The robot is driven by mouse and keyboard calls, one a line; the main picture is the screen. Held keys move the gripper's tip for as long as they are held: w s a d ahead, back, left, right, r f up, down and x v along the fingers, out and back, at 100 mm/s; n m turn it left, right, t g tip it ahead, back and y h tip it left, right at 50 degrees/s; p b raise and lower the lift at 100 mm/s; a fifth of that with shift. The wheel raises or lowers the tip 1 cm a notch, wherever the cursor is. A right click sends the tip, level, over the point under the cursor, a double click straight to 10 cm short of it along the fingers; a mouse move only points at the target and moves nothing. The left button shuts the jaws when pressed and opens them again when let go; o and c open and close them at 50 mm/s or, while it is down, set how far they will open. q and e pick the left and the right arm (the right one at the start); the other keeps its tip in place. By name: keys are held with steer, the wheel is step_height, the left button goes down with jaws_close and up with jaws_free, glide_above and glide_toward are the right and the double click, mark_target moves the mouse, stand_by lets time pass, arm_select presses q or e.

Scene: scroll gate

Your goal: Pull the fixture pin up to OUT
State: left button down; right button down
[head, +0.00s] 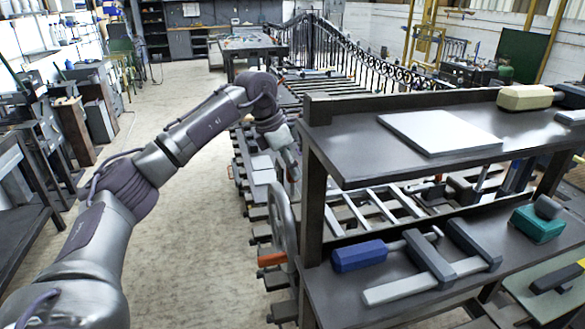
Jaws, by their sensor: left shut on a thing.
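My left arm reaches in from the left, and my left gripper (291,168) points down beside the left end of the dark shelf unit. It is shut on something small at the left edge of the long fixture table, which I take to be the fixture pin. The pin is mostly hidden by the fingers, and its height and any OUT mark cannot be read. My right gripper is not in view.
Close to the gripper stand a grey handwheel (279,222) and an orange handle (272,259). The shelf unit (345,165) blocks the right side; its lower shelf holds a blue-handled tool (360,256) and a clamp (428,268). The floor (190,230) to the left is clear.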

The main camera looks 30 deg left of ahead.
arm_select(q)
steer(key=shift+w+r, duration=0.1)
steer(key=shift+r, duration=0.1)
steer(key=c, duration=1.2)
jaws_free()
steer(key=shift+r, duration=0.1)
steer(key=o, duration=0.3)
steer(key=shift+a+r, duration=0.1)
steer(key=shift+r, duration=0.1)
steer(key=v, duration=1.1)
steer(key=shift+s+a+r, duration=0.1)
steer(key=shift+s+r, duration=0.05)
steer(key=shift+s, duration=0.1)
